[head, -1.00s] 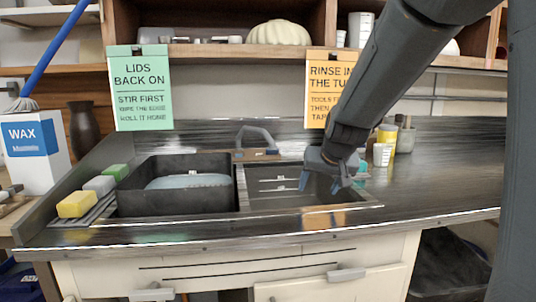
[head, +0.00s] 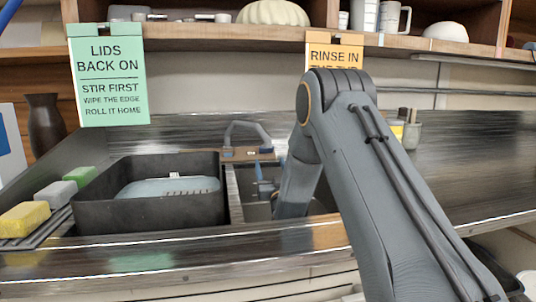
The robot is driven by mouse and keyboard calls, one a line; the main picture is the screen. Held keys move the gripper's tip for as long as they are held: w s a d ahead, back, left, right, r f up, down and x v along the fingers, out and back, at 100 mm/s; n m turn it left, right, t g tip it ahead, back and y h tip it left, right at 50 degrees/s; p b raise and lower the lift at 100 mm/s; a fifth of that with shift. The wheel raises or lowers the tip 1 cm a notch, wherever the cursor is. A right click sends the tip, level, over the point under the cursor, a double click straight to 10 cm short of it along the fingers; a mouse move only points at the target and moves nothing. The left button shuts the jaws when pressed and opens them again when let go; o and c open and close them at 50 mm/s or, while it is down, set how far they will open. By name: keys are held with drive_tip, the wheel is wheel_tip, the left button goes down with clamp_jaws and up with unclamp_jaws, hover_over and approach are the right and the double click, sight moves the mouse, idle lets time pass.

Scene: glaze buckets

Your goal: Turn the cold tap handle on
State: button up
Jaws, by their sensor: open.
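The tap (head: 247,130) is a grey arched spout on a brown bar behind the sink basin (head: 234,195). Small bluish parts sit at both ends of the bar, too small to tell which is the cold handle or how it is turned. My gripper (head: 261,174) is open and empty over the basin, its blue fingers pointing toward the bar, just below its right end. I cannot tell whether a finger touches it. My forearm hides the gripper's body and the basin's right part.
A dark tub (head: 147,213) with a pale blue thing inside stands left of the basin. Yellow, grey and green sponges (head: 25,218) lie further left. A green sign (head: 109,78) and an orange sign (head: 334,48) hang from the shelf.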

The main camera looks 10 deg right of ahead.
sight(267, 161)
drive_tip(key=shift+x, duration=3.85)
drive_tip(key=shift+d+r, duration=0.1)
drive_tip(key=shift+d, duration=0.05)
